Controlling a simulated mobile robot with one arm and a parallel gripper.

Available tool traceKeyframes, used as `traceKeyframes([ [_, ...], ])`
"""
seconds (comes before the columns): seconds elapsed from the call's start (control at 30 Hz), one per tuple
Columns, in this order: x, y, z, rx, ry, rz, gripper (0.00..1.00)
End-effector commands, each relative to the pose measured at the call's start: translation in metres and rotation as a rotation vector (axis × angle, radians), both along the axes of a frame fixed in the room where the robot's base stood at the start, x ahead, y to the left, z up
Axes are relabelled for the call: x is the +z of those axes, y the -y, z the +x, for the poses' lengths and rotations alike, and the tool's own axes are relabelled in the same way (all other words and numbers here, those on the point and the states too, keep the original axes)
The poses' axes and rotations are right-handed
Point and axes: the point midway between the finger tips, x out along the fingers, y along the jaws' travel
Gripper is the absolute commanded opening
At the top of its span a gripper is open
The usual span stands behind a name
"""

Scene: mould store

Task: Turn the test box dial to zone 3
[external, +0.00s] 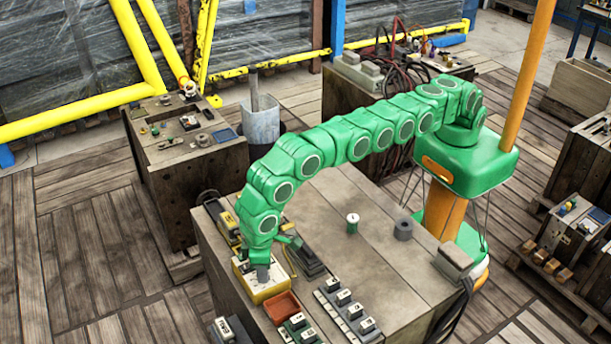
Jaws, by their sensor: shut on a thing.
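The test box (246,288) is a small box with a cream top and yellow sides on the wooden workbench, near its left edge. A grey dial (263,275) sits on its top, under the end of my green arm. My gripper (262,266) points down and is shut on the dial. The fingers and the arm's end hide part of the dial. The zone marks are too small to read, so I cannot tell where the dial points.
A dark device (306,260) is just right of the box. A white-and-green spool (352,222) and a grey ring (403,229) stand farther back.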

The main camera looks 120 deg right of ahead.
Motion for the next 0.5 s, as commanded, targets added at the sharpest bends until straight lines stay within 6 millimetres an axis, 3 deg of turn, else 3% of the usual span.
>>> traceKeyframes([
  [0.3,-0.0004,-0.0022,-0.0007,0.001,-0.002,0.001,0.0],
  [0.33,-0.0004,-0.0022,-0.0007,0.001,-0.002,0.001,0.31],
  [0.5,-0.0004,-0.0015,-0.0005,0.001,-0.002,0.001,0.55],
])
